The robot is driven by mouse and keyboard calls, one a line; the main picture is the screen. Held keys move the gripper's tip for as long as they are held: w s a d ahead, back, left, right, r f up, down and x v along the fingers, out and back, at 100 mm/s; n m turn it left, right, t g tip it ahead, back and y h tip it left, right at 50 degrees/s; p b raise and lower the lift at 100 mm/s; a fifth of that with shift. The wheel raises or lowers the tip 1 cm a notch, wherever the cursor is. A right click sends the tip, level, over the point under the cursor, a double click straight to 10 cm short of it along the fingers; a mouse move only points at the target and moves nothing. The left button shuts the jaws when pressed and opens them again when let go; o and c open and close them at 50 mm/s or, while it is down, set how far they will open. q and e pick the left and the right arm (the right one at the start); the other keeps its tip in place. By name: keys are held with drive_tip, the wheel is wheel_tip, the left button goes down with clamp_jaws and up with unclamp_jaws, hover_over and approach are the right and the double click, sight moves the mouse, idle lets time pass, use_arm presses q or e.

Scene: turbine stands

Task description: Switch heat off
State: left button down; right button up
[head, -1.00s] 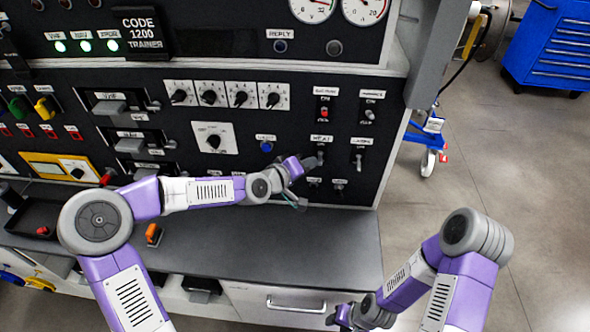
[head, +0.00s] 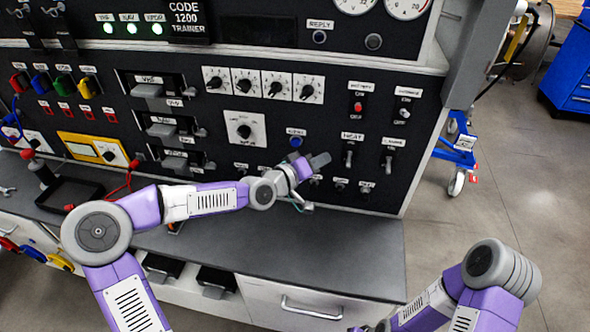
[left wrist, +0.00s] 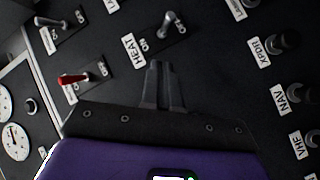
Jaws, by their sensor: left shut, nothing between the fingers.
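The HEAT switch (head: 349,158) is a small metal toggle on the black panel, under its white HEAT label (head: 352,136). In the left wrist view the toggle (left wrist: 171,22) stands just beyond my fingertips, beside the HEAT label (left wrist: 133,50). Its lever looks tipped downward on the panel in the head view, but its setting is hard to read. My left gripper (head: 321,160) is shut and empty, close to the left of the toggle; the closed fingers (left wrist: 160,66) show in the wrist view, and I cannot tell any contact. My right gripper is cut off below the head view.
A red-tipped toggle (head: 358,107) sits above the HEAT switch, and another toggle (head: 387,160) is to its right. A blue button (head: 296,142) and several small toggles (head: 340,186) are close by. The grey bench (head: 290,250) below is mostly clear.

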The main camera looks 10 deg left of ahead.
use_arm(q)
drive_tip(key=f+p+v, duration=0.1)
drive_tip(key=p+v, duration=0.1)
drive_tip(key=v, duration=0.6)
drive_tip(key=shift+s, duration=0.45)
use_arm(e)
drive_tip(key=shift+d+r, duration=0.1)
drive_tip(key=shift+r, duration=1.1)
drive_tip(key=shift+s, duration=0.1)
